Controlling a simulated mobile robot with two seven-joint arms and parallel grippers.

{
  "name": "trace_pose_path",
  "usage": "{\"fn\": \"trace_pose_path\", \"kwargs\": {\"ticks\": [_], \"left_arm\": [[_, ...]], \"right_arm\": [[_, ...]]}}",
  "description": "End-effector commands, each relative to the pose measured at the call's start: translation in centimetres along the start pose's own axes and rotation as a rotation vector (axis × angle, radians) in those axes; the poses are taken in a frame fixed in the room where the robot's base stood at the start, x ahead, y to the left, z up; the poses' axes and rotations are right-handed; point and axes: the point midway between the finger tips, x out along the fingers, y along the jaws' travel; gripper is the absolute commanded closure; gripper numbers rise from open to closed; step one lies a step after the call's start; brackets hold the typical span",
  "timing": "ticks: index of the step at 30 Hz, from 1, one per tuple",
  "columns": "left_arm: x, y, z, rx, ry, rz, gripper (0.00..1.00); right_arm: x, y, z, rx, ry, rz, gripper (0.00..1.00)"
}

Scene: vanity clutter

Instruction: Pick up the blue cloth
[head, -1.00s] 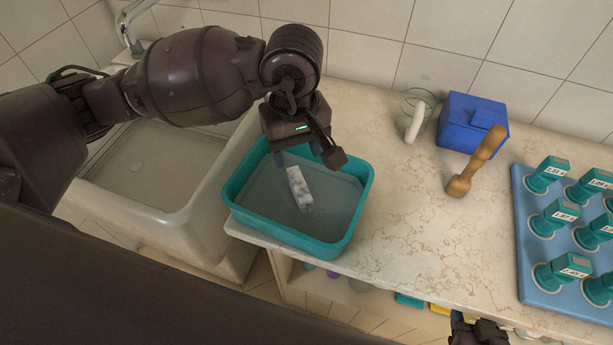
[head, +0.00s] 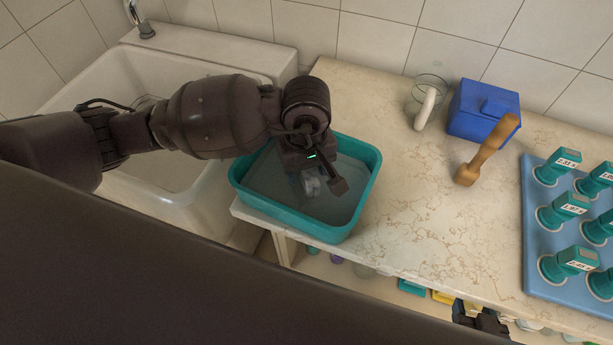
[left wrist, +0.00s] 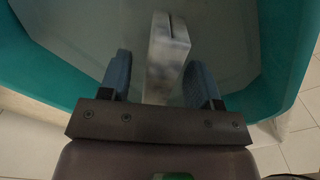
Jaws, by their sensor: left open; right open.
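Nothing in view is plainly a blue cloth. A mottled white-grey, block-like piece (head: 312,186) lies in the teal basin (head: 366,190); whether it is cloth I cannot tell. In the left wrist view the piece (left wrist: 168,55) is long and narrow with a dark slit at its far end. My left gripper (left wrist: 160,82) is open, its two blue-grey fingers on either side of the piece's near part, with a gap visible at least on the left. In the head view this gripper (head: 316,187) is over the basin and partly hides the piece. My right gripper (head: 480,318) is low, at the bottom edge.
The basin stands on the counter's left end, beside a white sink (head: 85,85). Behind right are a glass (head: 431,88), a blue box (head: 483,110) and a wooden pestle-like tool (head: 486,150). A blue tray (head: 540,275) holds several teal-topped items. The middle counter is clear.

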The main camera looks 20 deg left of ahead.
Motion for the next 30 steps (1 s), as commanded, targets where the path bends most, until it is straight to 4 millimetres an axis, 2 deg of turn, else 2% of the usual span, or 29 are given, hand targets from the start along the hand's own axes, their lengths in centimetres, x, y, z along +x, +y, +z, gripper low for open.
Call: {"fn": "trace_pose_path", "kwargs": {"ticks": [7,18,26,30], "left_arm": [[0.1,0.0,0.0,0.001,0.001,0.001,0.43],[0.1,0.0,0.0,0.000,0.001,0.001,0.96],[-0.1,0.0,-0.1,0.000,0.002,0.002,0.96],[-1.3,0.1,-0.1,0.001,0.004,0.004,0.96]], "right_arm": [[-0.2,0.0,0.6,0.001,-0.013,0.002,0.47],[-0.4,0.1,1.1,0.003,-0.023,0.003,0.47],[-0.3,0.0,0.8,0.002,-0.017,0.002,0.47],[-0.1,0.0,0.3,0.002,-0.008,0.001,0.47]]}}
